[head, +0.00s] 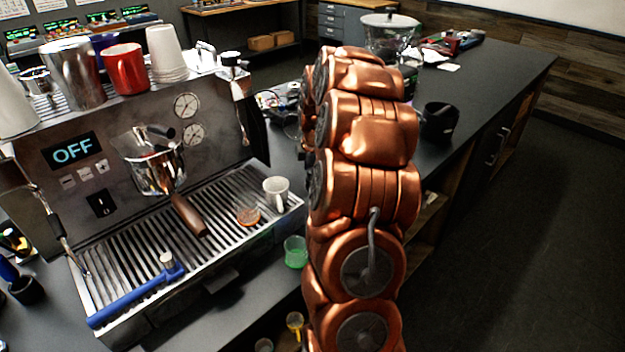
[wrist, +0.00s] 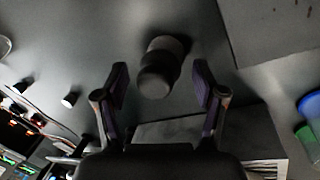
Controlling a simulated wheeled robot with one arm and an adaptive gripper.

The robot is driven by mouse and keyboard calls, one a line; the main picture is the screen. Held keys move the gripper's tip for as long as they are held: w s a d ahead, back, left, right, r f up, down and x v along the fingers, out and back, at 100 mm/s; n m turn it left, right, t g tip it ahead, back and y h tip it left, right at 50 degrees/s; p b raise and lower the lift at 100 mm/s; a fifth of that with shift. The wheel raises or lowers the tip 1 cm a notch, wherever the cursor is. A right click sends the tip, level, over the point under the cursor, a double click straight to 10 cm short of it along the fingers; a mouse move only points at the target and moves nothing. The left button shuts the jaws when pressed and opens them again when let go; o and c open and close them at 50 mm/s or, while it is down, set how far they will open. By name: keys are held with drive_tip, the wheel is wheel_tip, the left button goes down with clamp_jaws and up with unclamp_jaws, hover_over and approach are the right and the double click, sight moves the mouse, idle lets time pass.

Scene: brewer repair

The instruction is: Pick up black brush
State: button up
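In the wrist view, a dark, rounded, two-part cylinder (wrist: 155,82) stands on the dark counter and may be the black brush; its bristles cannot be made out. My gripper (wrist: 160,68) is open, with one finger on each side of this cylinder in the picture. Gaps show between it and both fingers, and I cannot tell its depth from them. In the head view, my copper arm hides the gripper. A black cup-like object (head: 438,121) stands on the counter right of my arm; I cannot tell whether it is the same thing.
The espresso machine (head: 75,145), reading OFF, stands left with cups on top and a white cup (head: 276,192) on its tray. A green cup (head: 296,252) stands right of the machine's front. A clear-topped grinder (head: 389,38) is behind my arm. The far-right counter is mostly clear.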

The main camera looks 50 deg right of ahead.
drive_tip(key=c, duration=1.1)
drive_tip(key=shift+o, duration=0.2)
drive_tip(key=shift+r, duration=0.1)
drive_tip(key=b+v, duration=0.1)
drive_tip(key=v, duration=0.2)
drive_tip(key=w+b+v, duration=0.1)
drive_tip(key=v, duration=0.2)
drive_tip(key=d+b+v, duration=0.1)
drive_tip(key=v, duration=0.2)
drive_tip(key=shift+w+r, duration=0.35)
drive_tip(key=shift+r, duration=0.2)
